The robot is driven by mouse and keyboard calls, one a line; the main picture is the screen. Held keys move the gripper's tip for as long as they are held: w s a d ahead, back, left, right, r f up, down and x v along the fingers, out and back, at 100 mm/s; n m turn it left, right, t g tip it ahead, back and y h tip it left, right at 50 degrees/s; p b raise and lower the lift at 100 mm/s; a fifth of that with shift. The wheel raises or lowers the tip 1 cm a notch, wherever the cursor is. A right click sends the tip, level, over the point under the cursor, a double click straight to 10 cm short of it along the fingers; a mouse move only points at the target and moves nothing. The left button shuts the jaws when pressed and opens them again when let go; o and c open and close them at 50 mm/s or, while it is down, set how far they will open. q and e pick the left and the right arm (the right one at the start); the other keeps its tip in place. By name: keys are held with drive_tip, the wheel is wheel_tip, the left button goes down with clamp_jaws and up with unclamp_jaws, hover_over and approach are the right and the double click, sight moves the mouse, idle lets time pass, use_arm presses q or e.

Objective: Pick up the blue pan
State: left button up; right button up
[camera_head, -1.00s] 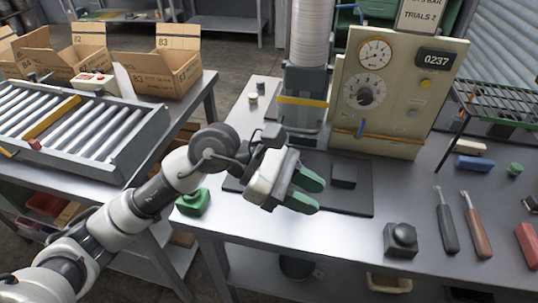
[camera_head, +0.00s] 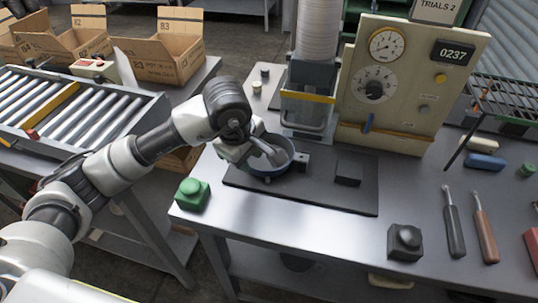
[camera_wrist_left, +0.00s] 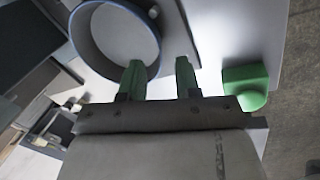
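The blue pan (camera_head: 286,165) sits on the dark mat in front of the machine, partly hidden behind my left gripper. My left gripper (camera_head: 266,156) is over the pan and points down; its fingertips are hidden in the head view. In the left wrist view, the pan (camera_wrist_left: 112,38) shows its blue rim and grey inside. The left gripper's two green fingers (camera_wrist_left: 160,72) are spread apart there. One finger overlaps the pan's rim and the other is just outside it; I cannot tell whether they touch. My right gripper is not in view.
A dark mat (camera_head: 325,197) lies under the pan, with a dark block (camera_head: 348,172) on it. A beige machine (camera_head: 405,90) stands behind. A green button box (camera_head: 192,194) is at the table's left corner; a black one (camera_head: 404,241) is at the front.

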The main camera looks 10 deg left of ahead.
use_arm(q)
drive_tip(key=p+x, duration=0.1)
drive_tip(key=x, duration=0.4)
drive_tip(key=shift+w+d, duration=0.1)
drive_tip(key=shift+w, duration=0.1)
drive_tip(key=shift+r, duration=0.1)
clamp_jaws()
